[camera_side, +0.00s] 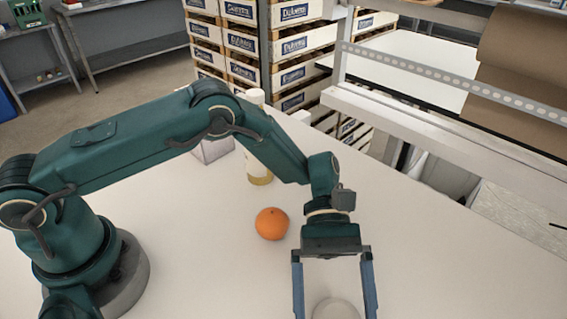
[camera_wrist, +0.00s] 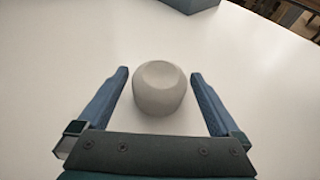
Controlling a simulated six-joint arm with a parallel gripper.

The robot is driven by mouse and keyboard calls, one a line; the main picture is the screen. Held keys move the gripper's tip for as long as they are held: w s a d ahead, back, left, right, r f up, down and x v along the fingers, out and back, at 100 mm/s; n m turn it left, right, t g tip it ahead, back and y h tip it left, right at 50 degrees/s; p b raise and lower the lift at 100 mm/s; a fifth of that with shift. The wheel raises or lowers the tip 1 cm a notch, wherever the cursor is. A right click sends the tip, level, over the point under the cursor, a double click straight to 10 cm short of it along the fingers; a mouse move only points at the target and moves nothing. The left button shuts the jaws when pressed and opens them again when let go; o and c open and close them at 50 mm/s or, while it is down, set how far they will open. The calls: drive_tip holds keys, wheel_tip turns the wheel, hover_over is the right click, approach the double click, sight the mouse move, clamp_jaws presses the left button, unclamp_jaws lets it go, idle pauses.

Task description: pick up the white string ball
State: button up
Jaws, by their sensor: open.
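The white string ball (camera_wrist: 159,92) looks pale grey and rounded in the wrist view, on the white table. It also shows at the bottom edge of the side view (camera_side: 336,309), partly cut off. My gripper (camera_wrist: 160,75) is open, with one blue finger on each side of the ball. A gap shows between the ball and each finger in the wrist view. In the side view my gripper (camera_side: 334,312) points down, with its fingertips near the picture's bottom edge and the ball between them. Nothing is held.
An orange (camera_side: 272,223) lies on the table (camera_side: 440,265) left of my gripper. Behind it stand a bottle (camera_side: 258,168) and a pale box (camera_side: 213,148), partly hidden by my arm. A white metal frame (camera_side: 440,125) edges the table at the back right. The table's right side is clear.

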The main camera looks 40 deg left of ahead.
drive_tip(key=shift+s+d, duration=0.1)
drive_tip(key=shift+s, duration=0.05)
drive_tip(key=c, duration=1.3)
drive_tip(key=shift+o, duration=0.2)
drive_tip(key=shift+r, duration=0.1)
